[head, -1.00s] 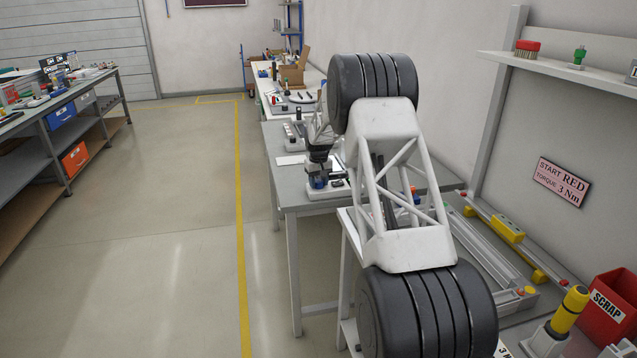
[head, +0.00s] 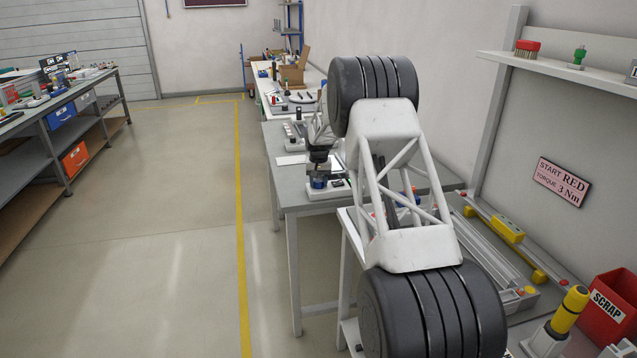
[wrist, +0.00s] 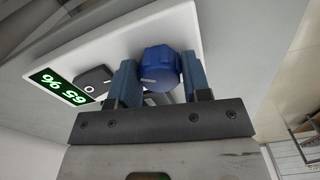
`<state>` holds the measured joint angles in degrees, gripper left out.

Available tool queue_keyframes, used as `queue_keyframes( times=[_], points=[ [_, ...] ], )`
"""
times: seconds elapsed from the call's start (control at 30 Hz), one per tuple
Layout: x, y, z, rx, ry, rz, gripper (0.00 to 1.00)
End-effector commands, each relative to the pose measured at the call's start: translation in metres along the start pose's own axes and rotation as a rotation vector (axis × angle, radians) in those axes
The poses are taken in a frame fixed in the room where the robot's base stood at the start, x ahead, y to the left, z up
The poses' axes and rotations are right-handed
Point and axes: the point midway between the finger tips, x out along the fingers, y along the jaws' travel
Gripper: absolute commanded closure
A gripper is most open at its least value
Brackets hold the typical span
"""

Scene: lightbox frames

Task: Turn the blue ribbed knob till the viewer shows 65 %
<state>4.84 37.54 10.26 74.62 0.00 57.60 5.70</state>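The blue ribbed knob (wrist: 161,66) stands on a white panel (wrist: 185,22) in the wrist view, with a pale mark on it. My gripper (wrist: 160,68) has its two blue fingers on either side of the knob, close against it, with no clear gap. The viewer (wrist: 72,88) is a dark display on the same panel, seen turned round; its green digits read 65 %. In the head view my gripper (head: 319,178) is small, over the unit on the grey bench, and the knob (head: 318,183) is partly hidden there.
A black rocker switch (wrist: 93,80) sits between the viewer and the knob. On the grey bench (head: 292,197) several small devices stand behind the unit. A red scrap bin (head: 612,305) and a yellow-handled tool (head: 570,308) are at the right. The floor at the left is clear.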

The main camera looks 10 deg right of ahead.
Motion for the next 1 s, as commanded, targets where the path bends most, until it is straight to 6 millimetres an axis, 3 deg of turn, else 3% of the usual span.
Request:
queue_keyframes(
  times=[0.03,0.17,0.57,1.0],
  points=[
    [0.0,0.0,0.0,0.0,0.001,0.0,0.5],
    [0.0,0.0,0.0,-0.001,0.001,0.0,0.3],
    [-0.004,0.0,0.0,-0.001,0.001,0.0,0.3],
    [-0.05,0.0,0.0,-0.001,0.002,0.0,0.3]
  ],
)
